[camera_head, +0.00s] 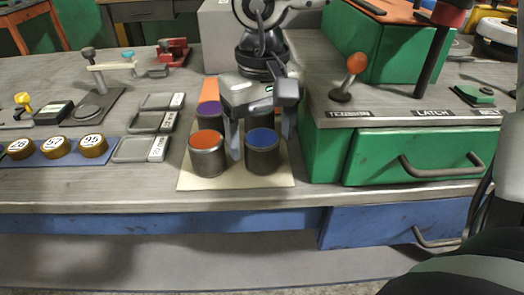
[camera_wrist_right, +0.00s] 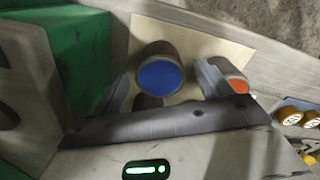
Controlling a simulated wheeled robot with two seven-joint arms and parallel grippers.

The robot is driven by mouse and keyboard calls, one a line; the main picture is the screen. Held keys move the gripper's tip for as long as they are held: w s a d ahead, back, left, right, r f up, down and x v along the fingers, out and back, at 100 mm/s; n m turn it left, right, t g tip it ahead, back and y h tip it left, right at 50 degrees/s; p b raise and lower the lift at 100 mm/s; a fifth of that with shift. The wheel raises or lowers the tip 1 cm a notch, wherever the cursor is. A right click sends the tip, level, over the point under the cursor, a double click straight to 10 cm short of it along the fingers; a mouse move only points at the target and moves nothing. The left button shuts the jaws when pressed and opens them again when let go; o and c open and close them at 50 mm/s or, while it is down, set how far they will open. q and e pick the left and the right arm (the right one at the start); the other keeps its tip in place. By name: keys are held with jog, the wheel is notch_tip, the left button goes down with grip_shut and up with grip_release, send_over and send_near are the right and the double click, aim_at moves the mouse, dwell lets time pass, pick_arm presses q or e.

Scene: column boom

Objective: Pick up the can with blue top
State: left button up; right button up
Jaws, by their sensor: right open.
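The can with the blue top (camera_head: 262,158) stands upright on a pale mat (camera_head: 235,182) near the bench's front edge. In the right wrist view its blue lid (camera_wrist_right: 160,77) shows between my two fingers. My right gripper (camera_head: 260,144) is open, its fingers pointing down on either side of this can. One finger is in the gap between it and the can with the orange top (camera_head: 207,158), which also shows in the right wrist view (camera_wrist_right: 237,86). I cannot tell whether the fingers touch the can. My left gripper is not in view.
A can with a purple top (camera_head: 212,110) stands behind the orange-topped one. A green drawer cabinet (camera_head: 325,150) is close on the right. Grey trays (camera_head: 135,149) and a blue strip with numbered discs (camera_head: 55,146) lie to the left.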

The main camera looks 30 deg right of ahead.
aim_at(262, 137)
notch_tip(262, 137, down, 4)
jog(key=shift+r, duration=0.2)
jog(key=shift+c, duration=0.3)
jog(key=shift+r, duration=0.1)
jog(key=c, duration=1.1)
